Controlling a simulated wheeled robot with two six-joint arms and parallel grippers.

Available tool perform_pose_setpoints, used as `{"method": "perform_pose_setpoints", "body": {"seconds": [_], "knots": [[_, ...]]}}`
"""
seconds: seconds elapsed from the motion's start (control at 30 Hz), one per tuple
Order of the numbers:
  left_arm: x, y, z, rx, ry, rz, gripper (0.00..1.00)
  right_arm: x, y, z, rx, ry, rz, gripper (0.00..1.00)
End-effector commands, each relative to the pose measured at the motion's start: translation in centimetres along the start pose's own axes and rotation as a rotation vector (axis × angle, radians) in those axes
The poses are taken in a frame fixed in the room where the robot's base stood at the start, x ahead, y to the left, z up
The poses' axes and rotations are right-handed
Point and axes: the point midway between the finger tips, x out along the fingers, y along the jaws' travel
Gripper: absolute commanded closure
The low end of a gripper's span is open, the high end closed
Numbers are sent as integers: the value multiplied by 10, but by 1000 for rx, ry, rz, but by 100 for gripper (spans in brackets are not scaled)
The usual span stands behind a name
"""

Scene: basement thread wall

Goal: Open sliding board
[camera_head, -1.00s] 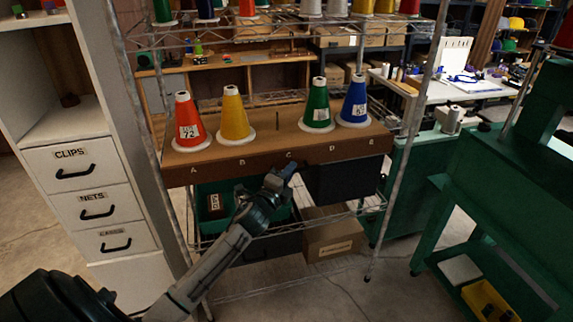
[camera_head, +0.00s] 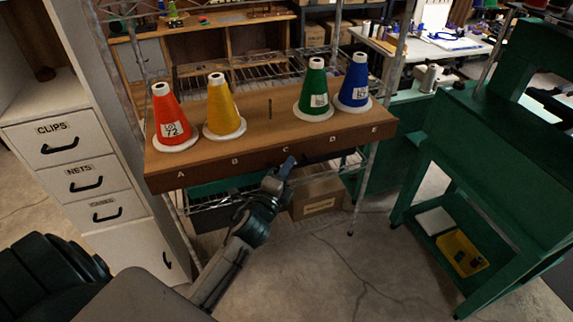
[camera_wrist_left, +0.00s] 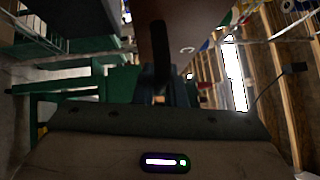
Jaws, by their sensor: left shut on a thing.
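The sliding board (camera_head: 262,150) is a brown wooden board on a wire rack, with letters A to E along its front edge. An orange cone (camera_head: 170,120), a yellow cone (camera_head: 222,108), a green cone (camera_head: 315,92) and a blue cone (camera_head: 355,85) stand upright on it. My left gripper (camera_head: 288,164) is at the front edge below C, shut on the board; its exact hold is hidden. In the left wrist view the board's brown face (camera_wrist_left: 195,22) shows close up, with a dark upright piece before it. My right gripper is not in view.
A white drawer cabinet (camera_head: 85,170) stands close at the left. A green frame (camera_head: 490,140) with a yellow tray (camera_head: 462,252) stands at the right. A cardboard box (camera_head: 317,195) sits below the board. The concrete floor (camera_head: 345,285) in front is bare.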

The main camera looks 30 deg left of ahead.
Motion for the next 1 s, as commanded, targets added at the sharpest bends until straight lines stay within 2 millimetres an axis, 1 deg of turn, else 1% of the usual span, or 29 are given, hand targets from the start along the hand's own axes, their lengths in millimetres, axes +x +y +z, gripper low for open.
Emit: {"method": "perform_pose_setpoints", "body": {"seconds": [0.23, 0.27, 0.3, 0.37, 0.63, 0.73, 0.87, 1.0], "knots": [[0, 1, 0, 0, 0, 2, 100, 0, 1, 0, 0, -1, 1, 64], [0, 1, 0, 0, 0, 2, 87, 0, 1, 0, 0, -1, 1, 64], [0, 1, 0, 0, 0, 2, 79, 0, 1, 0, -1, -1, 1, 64], [0, 1, 0, 0, 0, 2, 68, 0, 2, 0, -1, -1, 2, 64], [0, 1, 0, 0, 0, 1, 68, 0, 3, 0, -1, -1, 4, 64], [-5, 2, 0, 0, 0, 1, 68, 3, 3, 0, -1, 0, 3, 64], [-23, 4, 0, 1, 1, 2, 68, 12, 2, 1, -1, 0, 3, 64], [-52, 6, -1, 1, 2, 2, 68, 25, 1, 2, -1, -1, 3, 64]]}}
